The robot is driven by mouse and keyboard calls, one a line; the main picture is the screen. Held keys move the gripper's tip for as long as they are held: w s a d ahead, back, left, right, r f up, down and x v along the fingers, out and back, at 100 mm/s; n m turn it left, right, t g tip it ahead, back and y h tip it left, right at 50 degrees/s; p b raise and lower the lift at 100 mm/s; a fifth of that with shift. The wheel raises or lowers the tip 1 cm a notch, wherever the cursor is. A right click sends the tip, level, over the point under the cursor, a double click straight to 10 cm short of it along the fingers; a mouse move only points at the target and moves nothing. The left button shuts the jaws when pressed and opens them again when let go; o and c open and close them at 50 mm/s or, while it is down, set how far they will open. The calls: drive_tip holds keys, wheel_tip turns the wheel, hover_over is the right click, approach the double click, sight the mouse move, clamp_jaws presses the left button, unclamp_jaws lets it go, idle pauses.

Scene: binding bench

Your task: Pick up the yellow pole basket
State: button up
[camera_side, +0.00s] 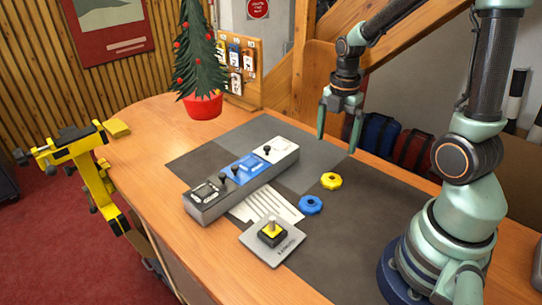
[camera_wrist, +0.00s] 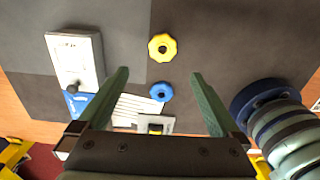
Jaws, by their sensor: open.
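The yellow pole basket (camera_side: 331,181) is a small scalloped yellow ring with a central hole. It lies flat on the dark mat, and shows in the wrist view (camera_wrist: 162,47) near the top middle. My gripper (camera_side: 337,145) is open and empty, above the mat with its fingers pointing down. In the wrist view, the yellow basket lies beyond the fingertips (camera_wrist: 159,73), not between them. A similar blue basket (camera_side: 311,204) lies close to the yellow one; it also shows in the wrist view (camera_wrist: 161,92), between the fingers in the picture.
A grey-and-blue block with levers (camera_side: 243,182) stands left of the baskets. A plate with a yellow-black knob (camera_side: 272,234) lies in front. A small tree in a red pot (camera_side: 204,105) is behind. The mat (camera_side: 352,240) right of the blue basket is bare.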

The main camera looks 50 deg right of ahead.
sight(332, 175)
drive_tip(key=f, duration=1.2)
drive_tip(key=shift+s+a+f, duration=0.1)
drive_tip(key=shift+s, duration=0.2)
drive_tip(key=c, duration=1.3)
